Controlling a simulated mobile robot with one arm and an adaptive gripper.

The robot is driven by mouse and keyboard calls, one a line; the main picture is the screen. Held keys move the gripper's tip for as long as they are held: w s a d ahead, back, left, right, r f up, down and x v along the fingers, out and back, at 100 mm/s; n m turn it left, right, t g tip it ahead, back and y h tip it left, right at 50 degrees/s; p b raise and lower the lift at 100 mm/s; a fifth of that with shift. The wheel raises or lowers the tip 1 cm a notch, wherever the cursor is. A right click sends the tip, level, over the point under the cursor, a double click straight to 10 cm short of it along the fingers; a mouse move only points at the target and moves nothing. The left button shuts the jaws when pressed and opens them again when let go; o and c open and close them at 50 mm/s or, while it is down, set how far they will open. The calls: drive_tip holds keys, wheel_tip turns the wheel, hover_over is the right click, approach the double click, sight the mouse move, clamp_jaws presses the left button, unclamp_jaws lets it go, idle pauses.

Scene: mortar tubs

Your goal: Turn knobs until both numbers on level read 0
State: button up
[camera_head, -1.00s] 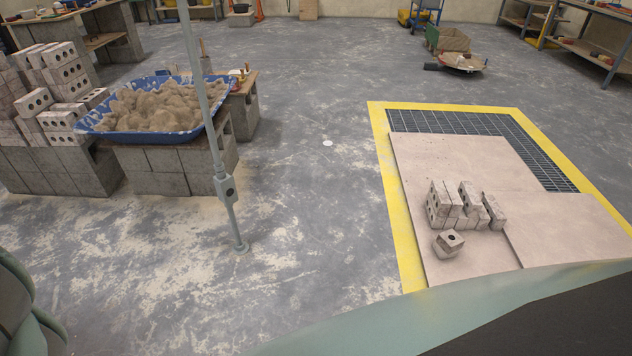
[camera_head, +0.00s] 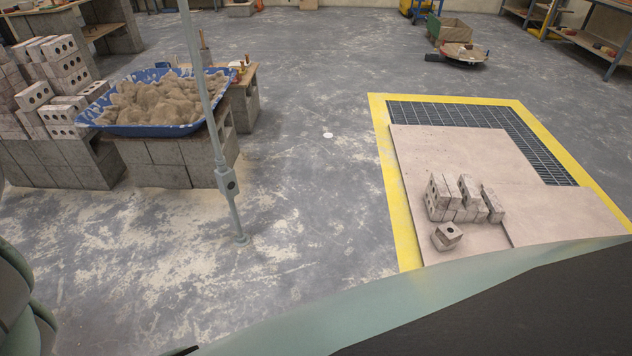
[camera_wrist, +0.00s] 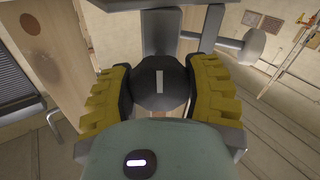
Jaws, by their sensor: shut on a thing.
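In the wrist view, a dark round knob (camera_wrist: 160,97) with a pale bar mark on its face sits between the two yellow ribbed fingers of my gripper (camera_wrist: 165,80). The fingers are closed against its left and right sides. The pale mark stands close to upright in the picture. A grey rounded part on a short stem (camera_wrist: 254,45) shows at the upper right; I cannot tell whether it is a second knob. No level and no number display can be read in either view. My gripper does not show in the head view.
A blue tub of mortar (camera_head: 212,133) rests on grey blocks at the left, behind a grey upright pole (camera_head: 225,180). Bricks (camera_head: 445,198) stand on boards (camera_head: 410,165) over a yellow-framed floor grate (camera_head: 378,150).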

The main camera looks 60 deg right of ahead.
drive_tip(key=shift+f+m, duration=0.15)
drive_tip(key=shift+m, duration=0.35)
idle(0.9)
drive_tip(key=shift+w+d, duration=0.1)
idle(0.4)
drive_tip(key=shift+m, duration=1.3)
idle(0.5)
drive_tip(key=shift+m+b, duration=0.35)
drive_tip(key=shift+m, duration=0.65)
drive_tip(key=o, duration=1.2)
